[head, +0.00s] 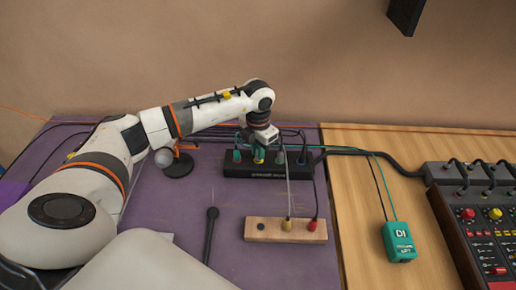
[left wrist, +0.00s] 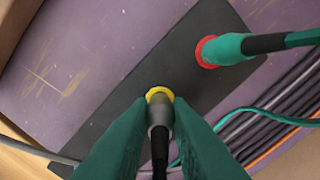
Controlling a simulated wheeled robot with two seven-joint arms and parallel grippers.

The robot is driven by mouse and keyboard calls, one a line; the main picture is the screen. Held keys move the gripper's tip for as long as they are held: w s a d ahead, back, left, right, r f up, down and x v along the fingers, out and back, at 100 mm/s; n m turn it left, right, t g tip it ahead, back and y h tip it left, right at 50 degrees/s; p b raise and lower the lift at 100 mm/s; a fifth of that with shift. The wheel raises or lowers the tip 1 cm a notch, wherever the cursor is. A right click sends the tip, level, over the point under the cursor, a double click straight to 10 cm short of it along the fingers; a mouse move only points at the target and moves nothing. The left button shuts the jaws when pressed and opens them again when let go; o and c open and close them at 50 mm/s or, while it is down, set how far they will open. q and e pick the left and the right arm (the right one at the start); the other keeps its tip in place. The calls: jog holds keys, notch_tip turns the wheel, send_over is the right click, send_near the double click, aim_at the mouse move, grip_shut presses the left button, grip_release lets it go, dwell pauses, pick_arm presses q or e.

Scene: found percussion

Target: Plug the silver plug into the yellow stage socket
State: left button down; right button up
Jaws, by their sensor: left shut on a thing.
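The black stage box (head: 268,172) stands on the purple mat, with several plugs and cables along its top. My left gripper (head: 260,152) reaches down over it from behind. In the left wrist view its two green fingers (left wrist: 160,120) are shut on the silver plug (left wrist: 160,112), whose black cable runs back between them. The plug's front end meets the yellow stage socket (left wrist: 159,92), a yellow ring on the dark box. I cannot tell how deep the plug sits. A teal plug (left wrist: 232,49) sits in the red socket (left wrist: 204,52). My right gripper is out of view.
A wooden block (head: 262,230) with yellow and red plugs lies in front of the box. A teal DI box (head: 398,242) and a mixer (head: 488,235) are at the right. Cables run behind.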

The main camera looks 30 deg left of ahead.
pick_arm(q)
jog(key=shift+f, duration=0.35)
jog(key=c, duration=1.3)
grip_release()
jog(key=shift+r, duration=0.1)
jog(key=shift+o, duration=0.2)
notch_tip(320, 180, up, 11)
jog(key=shift+f+b, duration=0.15)
jog(key=shift+b, duration=0.65)
jog(key=shift+r, duration=0.65)
